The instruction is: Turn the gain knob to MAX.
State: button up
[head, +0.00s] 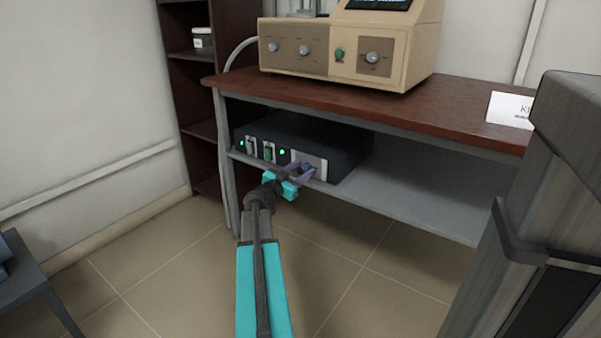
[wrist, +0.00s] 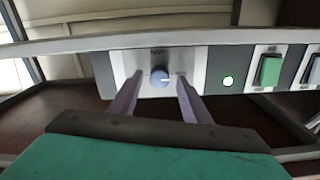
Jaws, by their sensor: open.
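The gain knob is a small round blue-grey knob (wrist: 159,77) on a pale plate (wrist: 122,64) of the dark box (head: 345,150) on the lower shelf. In the wrist view its white pointer mark points to the right. My gripper (wrist: 159,82) is open, with one purple finger on each side of the knob and a visible gap on both sides. In the head view my gripper (head: 299,174) is at the right part of the box's front and largely hides the knob.
The box front also has green lights and rocker switches, including a green switch (wrist: 270,71). The wooden tabletop (head: 440,110) overhangs the shelf (head: 410,195). A beige instrument (head: 340,50) with knobs stands on top. A grey cabinet (head: 570,170) stands close on the right.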

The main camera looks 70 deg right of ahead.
jog(key=c, duration=1)
jog(key=shift+s+a, duration=0.1)
jog(key=shift+a, duration=0.05)
jog(key=shift+c, duration=0.2)
